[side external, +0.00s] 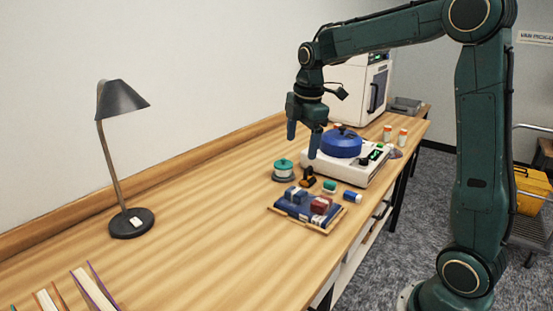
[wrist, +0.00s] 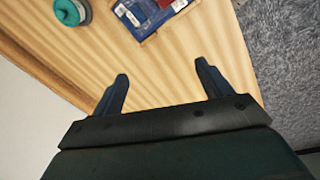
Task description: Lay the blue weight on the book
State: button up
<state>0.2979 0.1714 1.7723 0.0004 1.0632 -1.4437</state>
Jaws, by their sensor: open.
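A dark blue book-like slab (side external: 294,210) with a tan edge lies flat on the wooden bench; part of it shows at the top of the wrist view (wrist: 138,26). My gripper (side external: 303,138) is open and empty, pointing down, above the bench and behind the slab. Its spread fingers show in the wrist view (wrist: 162,70) with bare bench between them.
A green-topped round item (side external: 283,166), a small black-and-orange item (side external: 308,177), a green cylinder (side external: 329,187) and a blue cylinder (side external: 353,196) stand near the slab. A white device with a blue top (side external: 343,142) is behind. The bench left toward the lamp (side external: 124,98) is clear.

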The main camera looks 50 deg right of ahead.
jog(key=s+a+m+t, duration=0.1)
jog(key=s+a+m, duration=0.3)
jog(key=s, duration=0.3)
jog(key=s+a+r+m+t, duration=0.1)
jog(key=s+a+m, duration=0.3)
jog(key=s, duration=0.4)
jog(key=s+a+m+t, duration=0.2)
jog(key=s+a+m, duration=0.2)
jog(key=s, duration=0.3)
jog(key=shift+s+a+r+m, duration=0.15)
jog(key=shift+s+m, duration=0.05)
jog(key=shift+m, duration=0.4)
